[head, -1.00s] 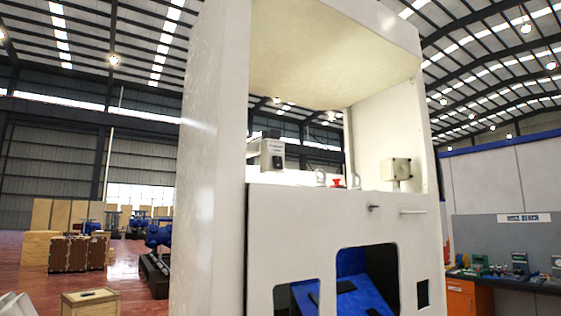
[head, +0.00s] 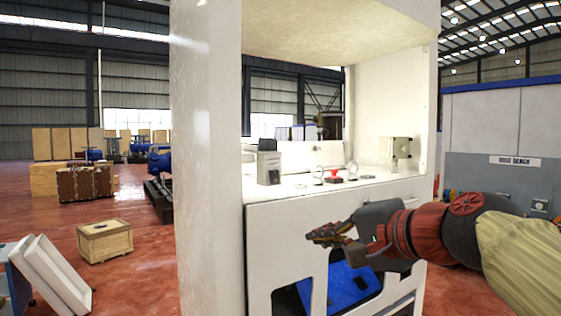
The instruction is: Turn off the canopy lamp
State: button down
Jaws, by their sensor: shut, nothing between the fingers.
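The white dispenser cabinet (head: 207,180) stands in the middle of the head view. Its canopy (head: 335,28) overhangs the counter, with a cream, bright underside; no separate lamp or bulb can be made out. A small grey box with a dark top (head: 268,166) stands at the counter's left. A pale box (head: 398,149) sits at the right by the side wall. I cannot tell which of these, if any, switches the lamp. My gripper (head: 312,236) is shut and empty, pointing left in front of the cabinet's front panel, lower in the picture than the counter.
On the counter (head: 300,190) are a red button (head: 333,179) and two metal rings beside it. Below, an opening shows a blue chute (head: 345,288). A wooden crate (head: 104,241) and white panels (head: 55,278) stand on the floor at left. A bench area is at right.

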aim_at(274, 182)
notch_tip(274, 182, up, 10)
jog(key=w+m+t+y+p, duration=0.1)
jog(key=w+p, duration=0.1)
jog(key=shift+w+a+r+m+p, duration=0.2)
jog(key=shift+w+a+m+p, duration=0.1)
jog(key=shift+w+p, duration=0.1)
jog(key=p+x, duration=0.3)
jog(key=x, duration=1.1)
